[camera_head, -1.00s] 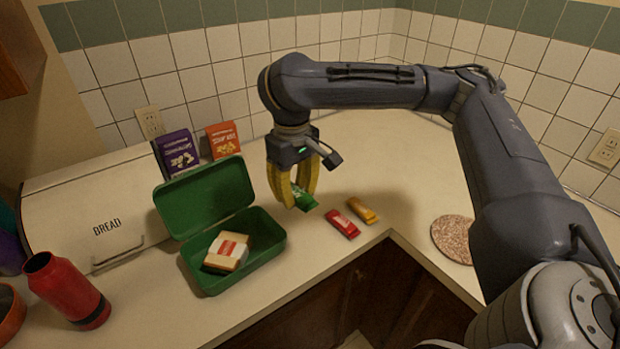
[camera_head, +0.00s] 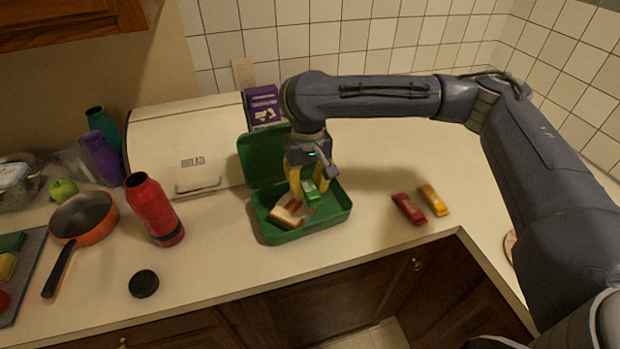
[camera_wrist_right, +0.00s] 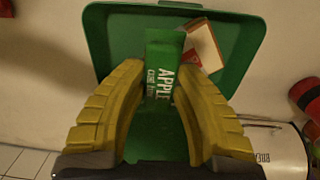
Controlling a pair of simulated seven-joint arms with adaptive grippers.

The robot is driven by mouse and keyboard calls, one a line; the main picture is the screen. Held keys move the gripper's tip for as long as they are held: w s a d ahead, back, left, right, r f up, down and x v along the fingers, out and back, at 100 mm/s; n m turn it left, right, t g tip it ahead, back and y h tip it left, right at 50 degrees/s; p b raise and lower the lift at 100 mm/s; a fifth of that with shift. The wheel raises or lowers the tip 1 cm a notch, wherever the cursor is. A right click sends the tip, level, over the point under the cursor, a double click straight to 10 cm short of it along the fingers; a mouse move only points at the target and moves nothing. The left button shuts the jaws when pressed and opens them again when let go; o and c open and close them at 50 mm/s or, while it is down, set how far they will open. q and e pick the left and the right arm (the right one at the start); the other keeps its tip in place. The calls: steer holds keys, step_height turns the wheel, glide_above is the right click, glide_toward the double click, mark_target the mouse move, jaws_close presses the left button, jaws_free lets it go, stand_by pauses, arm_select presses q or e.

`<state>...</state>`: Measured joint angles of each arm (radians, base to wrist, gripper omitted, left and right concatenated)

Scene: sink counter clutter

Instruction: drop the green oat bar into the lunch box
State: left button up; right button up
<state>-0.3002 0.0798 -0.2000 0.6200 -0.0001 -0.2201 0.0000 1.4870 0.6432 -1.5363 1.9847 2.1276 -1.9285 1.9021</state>
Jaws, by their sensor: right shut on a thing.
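The green oat bar (camera_head: 312,192) is in my right gripper (camera_head: 302,192), which is shut on it. In the right wrist view the bar (camera_wrist_right: 161,82) shows lettering and lies between the two yellow fingers (camera_wrist_right: 158,78). The green lunch box (camera_head: 302,233) stands open on the counter, lid tilted back. The gripper and bar are over the box's opening; I cannot tell whether the bar touches its floor. A sandwich (camera_head: 286,218) lies in the box on the left, partly hidden by the gripper. My left gripper is not in view.
A red bar (camera_head: 408,208) and a yellow bar (camera_head: 434,200) lie right of the box. A red bottle (camera_head: 154,210), an orange pan (camera_head: 84,220) and a black lid (camera_head: 143,284) are to the left. The bread box (camera_head: 190,150) stands behind. The counter's front edge is close.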

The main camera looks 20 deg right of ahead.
mark_target(309, 194)
steer(key=shift+f, duration=1.45)
steer(key=o, duration=1.1)
steer(key=shift+r, duration=5.95)
